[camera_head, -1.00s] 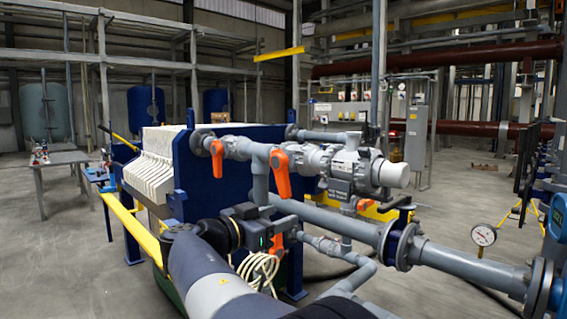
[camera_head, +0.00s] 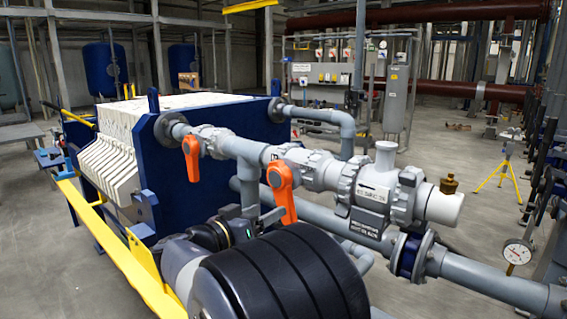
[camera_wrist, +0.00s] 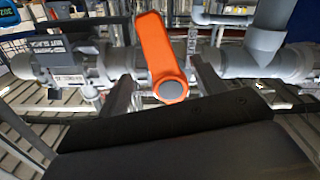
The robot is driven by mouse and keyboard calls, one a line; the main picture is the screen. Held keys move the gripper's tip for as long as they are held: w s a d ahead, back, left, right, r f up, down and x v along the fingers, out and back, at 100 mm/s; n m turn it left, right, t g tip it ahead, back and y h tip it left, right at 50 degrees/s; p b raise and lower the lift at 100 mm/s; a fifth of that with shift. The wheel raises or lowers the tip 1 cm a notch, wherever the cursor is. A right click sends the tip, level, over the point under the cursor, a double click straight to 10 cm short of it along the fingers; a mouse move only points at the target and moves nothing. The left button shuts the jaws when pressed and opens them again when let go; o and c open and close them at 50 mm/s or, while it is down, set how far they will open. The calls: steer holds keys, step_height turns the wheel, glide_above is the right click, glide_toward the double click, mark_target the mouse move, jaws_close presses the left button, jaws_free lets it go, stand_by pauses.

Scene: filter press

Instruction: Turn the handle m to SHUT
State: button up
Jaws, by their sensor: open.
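Two orange lever handles hang down from the grey pipe in the head view: a left one (camera_head: 192,157) and a right one (camera_head: 282,188). In the wrist view, which looks upside down, an orange handle (camera_wrist: 158,48) with a grey round hub lies between my gripper's (camera_wrist: 163,80) two fingers. By the pipes around it, it seems to be the right handle. The gripper is open, with gaps visible beside the handle. In the head view my arm hides part of the gripper.
The grey pipe assembly has a tee (camera_head: 246,180) left of the right handle and a dark-labelled valve body (camera_head: 372,205) to the right. A blue press frame (camera_head: 160,185) and yellow rail (camera_head: 110,255) stand left. A gauge (camera_head: 516,252) is at right.

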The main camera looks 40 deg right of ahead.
mark_target(282, 203)
steer(key=d+b, duration=0.2)
steer(key=d, duration=0.1)
steer(key=d+b, duration=0.2)
steer(key=d, duration=0.2)
steer(key=shift+w+f+b, duration=0.2)
steer(key=shift+b, duration=0.1)
steer(key=shift+d+r, duration=0.2)
steer(key=shift+d, duration=0.1)
steer(key=shift+c, duration=0.2)
